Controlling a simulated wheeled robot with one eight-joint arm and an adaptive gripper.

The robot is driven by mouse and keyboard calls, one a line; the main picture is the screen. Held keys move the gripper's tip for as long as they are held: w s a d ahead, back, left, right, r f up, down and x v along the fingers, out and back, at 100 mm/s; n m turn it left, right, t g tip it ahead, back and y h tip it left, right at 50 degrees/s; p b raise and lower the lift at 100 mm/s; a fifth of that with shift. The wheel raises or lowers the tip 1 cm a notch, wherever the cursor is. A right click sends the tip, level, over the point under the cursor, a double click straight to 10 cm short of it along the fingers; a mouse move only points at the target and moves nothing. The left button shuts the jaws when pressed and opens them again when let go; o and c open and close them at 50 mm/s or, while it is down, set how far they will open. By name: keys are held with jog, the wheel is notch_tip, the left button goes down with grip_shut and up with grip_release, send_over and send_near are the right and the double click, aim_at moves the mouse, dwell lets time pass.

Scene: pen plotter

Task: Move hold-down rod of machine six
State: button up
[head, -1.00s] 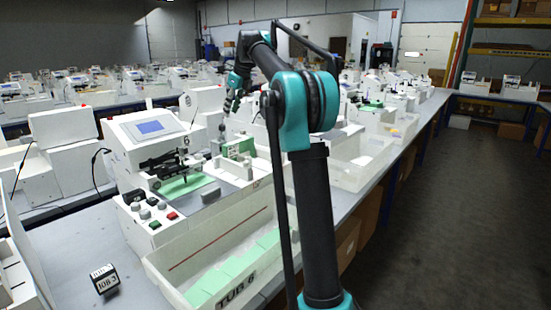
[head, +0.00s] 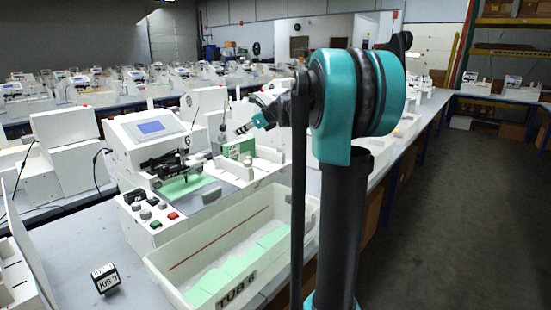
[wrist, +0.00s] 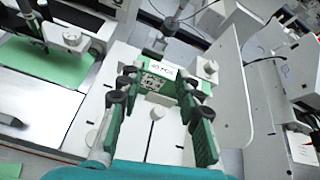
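Machine six (head: 150,150) is the white plotter with a blue screen and a "6" mark, left of centre in the head view. Its feeder holds a green stack with a white label (head: 238,150), which shows in the wrist view (wrist: 158,80). Nothing is visibly held. Contact cannot be told.
The pen carriage (wrist: 72,38) stands over a green card at left in the wrist view. A white tub marked "TUB 6" (head: 240,292) with green cards is in front of the machine. A black "JOB 3" block (head: 105,279) lies on the table (head: 75,240).

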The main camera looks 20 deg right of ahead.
jog(key=shift+s+d+f+t+y, duration=0.7)
jog(key=shift+f+t+y, duration=1.35)
jog(key=shift+f, duration=1.85)
jog(key=v, duration=1.3)
jog(key=shift+s+a+t+h, duration=0.2)
jog(key=shift+s+t+h, duration=0.15)
jog(key=shift+s, duration=0.15)
jog(key=shift+s, duration=0.1)
